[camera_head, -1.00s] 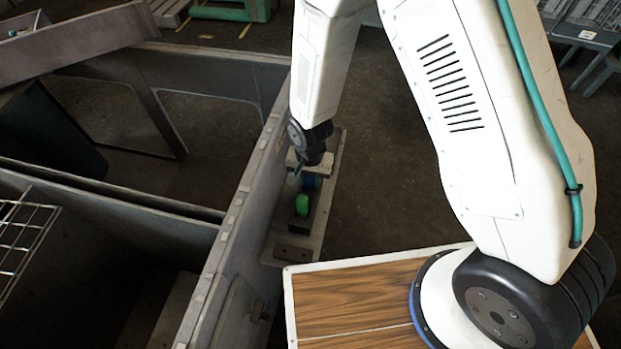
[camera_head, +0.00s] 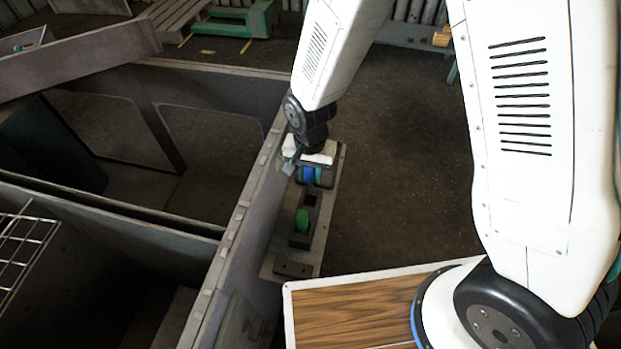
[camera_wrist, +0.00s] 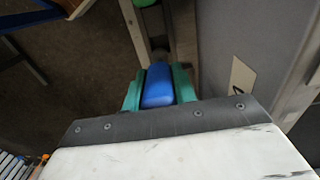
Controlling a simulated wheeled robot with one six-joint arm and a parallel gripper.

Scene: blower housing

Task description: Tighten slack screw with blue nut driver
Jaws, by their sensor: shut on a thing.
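The blue nut driver (camera_head: 308,175) shows as a blue handle between the fingers of my gripper, at the far part of a narrow dark rack (camera_head: 299,240). In the wrist view the blue handle (camera_wrist: 158,87) sits between two teal fingers. My gripper (camera_head: 309,170) is shut on it. The driver's lower end is hidden, so I cannot tell if it touches the rack. A dark square opening shows in the rack just in front of the blue handle. No slack screw can be made out.
A green handle (camera_head: 301,220) stands in the rack's nearer part. The rack sits on a grey ledge (camera_head: 293,270) beside the housing wall (camera_head: 225,250). The large open metal housing fills the left. A wood-topped surface (camera_head: 350,308) lies at the front. Floor right of the ledge is clear.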

